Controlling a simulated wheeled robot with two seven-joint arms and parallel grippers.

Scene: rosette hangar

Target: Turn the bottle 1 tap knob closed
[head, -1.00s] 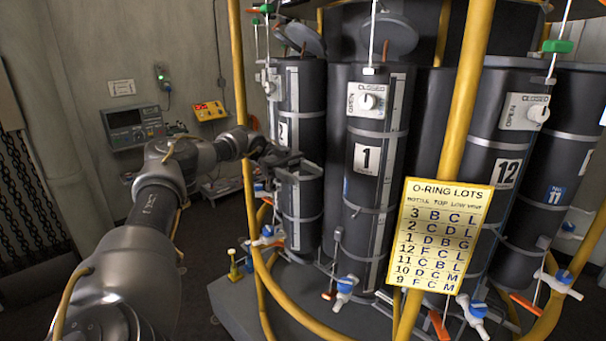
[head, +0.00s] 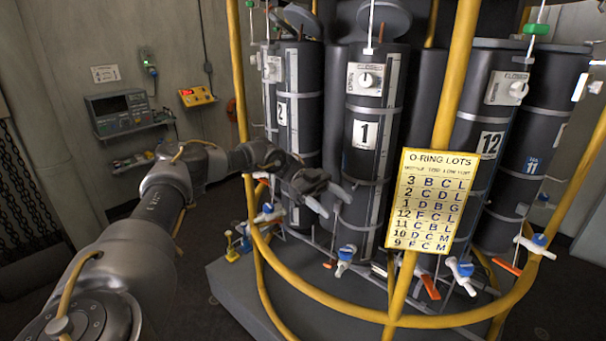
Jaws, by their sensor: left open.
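Bottle 1 (head: 365,155) is a tall dark grey cylinder with a white "1" label. High on it is a white dial knob (head: 366,80) on a plate marked OPEN and CLOSED. At its foot is a small tap with a blue and white knob (head: 346,253). My left gripper (head: 332,201) is open and empty, in front of the lower part of bottles 1 and 2. Its fingers point right and down, above and left of the foot tap and well below the dial. It appears apart from both. My right gripper is out of view.
Bottle 2 (head: 308,110), bottle 12 (head: 489,130) and bottle 11 (head: 540,130) stand around the rack. A yellow post (head: 452,105) and curved yellow rail (head: 350,310) run in front. A yellow O-ring lots sign (head: 426,201) hangs right of bottle 1. Foot taps stick outward.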

